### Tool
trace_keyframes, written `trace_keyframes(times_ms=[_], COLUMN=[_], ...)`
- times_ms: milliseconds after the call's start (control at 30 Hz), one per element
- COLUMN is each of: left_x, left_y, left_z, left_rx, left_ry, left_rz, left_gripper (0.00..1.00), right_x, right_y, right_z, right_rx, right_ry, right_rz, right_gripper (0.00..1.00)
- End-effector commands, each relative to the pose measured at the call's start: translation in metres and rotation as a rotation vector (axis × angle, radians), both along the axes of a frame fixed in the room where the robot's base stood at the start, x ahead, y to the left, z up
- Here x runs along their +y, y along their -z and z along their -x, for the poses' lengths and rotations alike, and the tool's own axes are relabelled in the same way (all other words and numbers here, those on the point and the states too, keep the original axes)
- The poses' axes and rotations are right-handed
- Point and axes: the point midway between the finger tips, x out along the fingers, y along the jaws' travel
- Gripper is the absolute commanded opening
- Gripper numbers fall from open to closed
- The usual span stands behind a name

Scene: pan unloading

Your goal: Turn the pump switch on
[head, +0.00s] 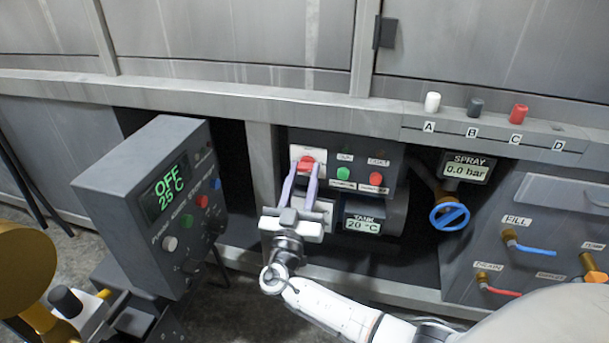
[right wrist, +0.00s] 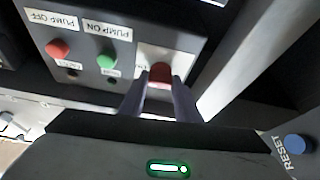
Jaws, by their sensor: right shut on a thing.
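The pump panel (head: 400,152) is a dark box in the opening under the ledge. A red switch (head: 306,161) sits on a white plate at its upper left. My right gripper (head: 304,174) has both fingers at this red switch and is shut on it. In the right wrist view the red switch (right wrist: 160,72) shows between the fingertips (right wrist: 160,88), partly hidden. A green button (head: 343,173) and a red button (head: 376,178) sit to its right; the wrist view labels them PUMP ON and PUMP OFF. My left gripper is not in view.
A grey control box (head: 125,215) reading OFF, 25 °C stands left of my right gripper. A tank display (head: 362,225) reads 20 °C. A blue valve wheel (head: 450,215) sits below a spray display (head: 467,169) reading 0.0 bar. A grey post (head: 262,165) stands just left of the panel.

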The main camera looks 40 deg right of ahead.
Motion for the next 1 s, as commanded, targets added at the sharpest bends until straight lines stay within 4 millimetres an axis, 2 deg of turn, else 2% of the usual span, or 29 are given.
trace_keyframes(times_ms=[300, 767, 800, 900, 1000], left_x=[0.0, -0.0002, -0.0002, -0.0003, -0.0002], left_y=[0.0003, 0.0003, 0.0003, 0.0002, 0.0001], left_z=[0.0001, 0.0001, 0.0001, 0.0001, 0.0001], left_rx=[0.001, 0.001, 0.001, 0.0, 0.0], left_ry=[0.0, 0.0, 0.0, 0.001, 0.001], left_rz=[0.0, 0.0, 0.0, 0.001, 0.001], left_gripper=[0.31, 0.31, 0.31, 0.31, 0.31], right_x=[0.0018, 0.0015, 0.0016, 0.0013, 0.0011], right_y=[0.0007, 0.0009, 0.0011, 0.0009, 0.0006], right_z=[-0.0005, -0.0003, -0.0003, -0.0004, -0.0005], right_rx=[-0.071, -0.08, -0.08, -0.079, -0.08], right_ry=[-0.002, -0.001, -0.001, -0.001, -0.001], right_rz=[-0.064, -0.072, -0.072, -0.072, -0.071], right_gripper=[0.07, 0.07, 0.33, 0.48, 0.48])
